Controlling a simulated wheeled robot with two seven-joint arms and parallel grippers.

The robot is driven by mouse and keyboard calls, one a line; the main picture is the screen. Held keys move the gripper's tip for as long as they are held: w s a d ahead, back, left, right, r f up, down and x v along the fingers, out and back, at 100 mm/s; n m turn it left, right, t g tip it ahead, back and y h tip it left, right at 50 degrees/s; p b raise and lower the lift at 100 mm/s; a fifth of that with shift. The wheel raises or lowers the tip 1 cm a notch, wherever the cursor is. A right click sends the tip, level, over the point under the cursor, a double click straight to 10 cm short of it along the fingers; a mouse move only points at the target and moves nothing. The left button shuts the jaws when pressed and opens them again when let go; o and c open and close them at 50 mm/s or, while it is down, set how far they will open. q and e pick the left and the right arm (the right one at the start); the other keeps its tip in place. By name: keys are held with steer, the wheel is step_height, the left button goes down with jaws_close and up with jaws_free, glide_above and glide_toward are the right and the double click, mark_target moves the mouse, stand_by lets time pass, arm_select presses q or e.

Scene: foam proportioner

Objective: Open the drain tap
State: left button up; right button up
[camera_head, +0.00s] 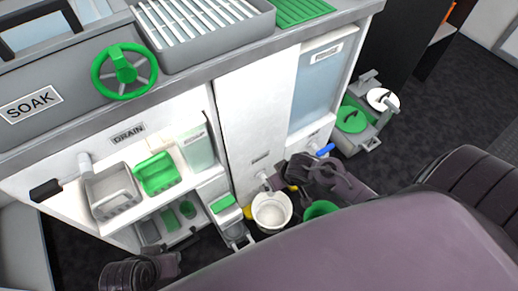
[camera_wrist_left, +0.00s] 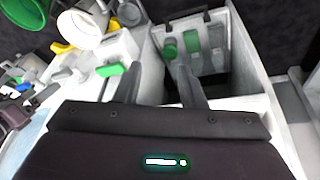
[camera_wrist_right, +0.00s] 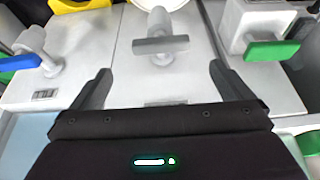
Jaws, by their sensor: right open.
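A white tap with a grey bar handle (camera_wrist_right: 160,45) sticks out from a white panel, centred ahead of my right gripper (camera_wrist_right: 159,70). The handle lies crosswise, and the fingers are open on either side of its line without touching it. A tap with a blue handle (camera_wrist_right: 20,62) is to its left and one with a green handle (camera_wrist_right: 272,50) to its right. The small labels by the taps are too blurred to read. A sign that looks like DRAIN or GRAIN (camera_head: 128,132) is above the left shelf. My left gripper (camera_wrist_left: 158,72) is open and empty, low before the cabinet.
A white bucket (camera_head: 272,210) stands below the taps, with a green bucket (camera_head: 320,208) to its right. A black-handled lever (camera_head: 46,190) sticks out at the left, beside a grey bin (camera_head: 112,190) and green bin (camera_head: 157,172). A green handwheel (camera_head: 124,71) is above.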

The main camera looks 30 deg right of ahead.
steer(key=b+x, duration=0.3)
steer(key=x, duration=0.2)
steer(key=shift+w, duration=0.25)
arm_select(q)
steer(key=w+d+r+t+h, duration=0.2)
steer(key=w+d+r+t, duration=0.1)
steer(key=w+d+t, duration=0.1)
steer(key=shift+w+d+r+b, duration=0.3)
steer(key=shift+w+d+b, duration=0.1)
steer(key=shift+w, duration=0.2)
arm_select(e)
steer(key=shift+x, duration=1.15)
steer(key=shift+w+a, duration=0.1)
